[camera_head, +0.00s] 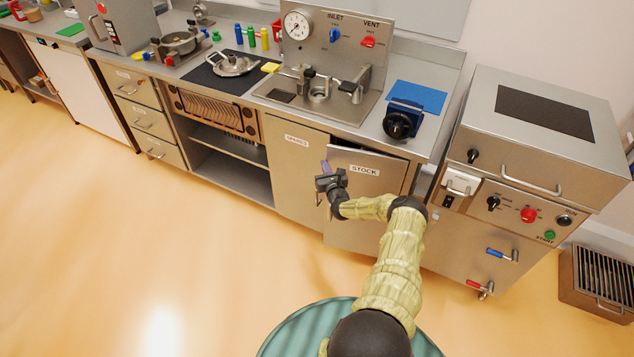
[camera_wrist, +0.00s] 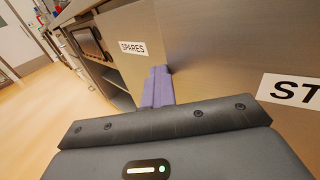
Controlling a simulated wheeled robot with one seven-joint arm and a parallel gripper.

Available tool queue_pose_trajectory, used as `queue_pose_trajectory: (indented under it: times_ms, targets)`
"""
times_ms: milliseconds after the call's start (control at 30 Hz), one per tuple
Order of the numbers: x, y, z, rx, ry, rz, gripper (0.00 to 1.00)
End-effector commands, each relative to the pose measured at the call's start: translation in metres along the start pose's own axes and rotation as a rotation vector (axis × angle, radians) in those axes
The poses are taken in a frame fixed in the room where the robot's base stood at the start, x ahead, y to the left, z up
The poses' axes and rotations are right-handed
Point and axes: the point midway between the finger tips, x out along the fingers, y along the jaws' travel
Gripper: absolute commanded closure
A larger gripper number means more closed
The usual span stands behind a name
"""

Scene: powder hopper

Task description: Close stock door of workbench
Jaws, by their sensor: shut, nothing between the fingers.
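The stock door (camera_head: 366,198) is the right-hand door under the workbench (camera_head: 330,120), marked STOCK. It stands slightly ajar, with a dark gap along its top edge. My gripper (camera_head: 325,167) is at the upper left part of this door, close to its left edge. In the wrist view the purple fingers (camera_wrist: 158,88) are together and empty. They point at the area between the SPARES label and the stock door (camera_wrist: 290,75). I cannot tell whether the fingers touch the door. My gripper partly hides the door's left edge and handle.
The spares door (camera_head: 296,165) beside it is shut. An oven-like cabinet (camera_head: 530,130) with knobs and a handle stands to the right. A dark slatted box (camera_head: 597,285) sits on the floor at far right. The floor at left is clear.

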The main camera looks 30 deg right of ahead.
Motion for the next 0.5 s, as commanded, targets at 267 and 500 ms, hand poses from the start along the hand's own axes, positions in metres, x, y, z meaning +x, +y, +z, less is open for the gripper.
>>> queue_pose_trajectory:
  times_ms: [267, 500]
  targets:
    - [-0.027, 0.024, -0.001, 0.003, 0.006, 0.0, 1.0]
    - [-0.06, 0.042, -0.001, 0.003, 0.004, -0.005, 1.0]
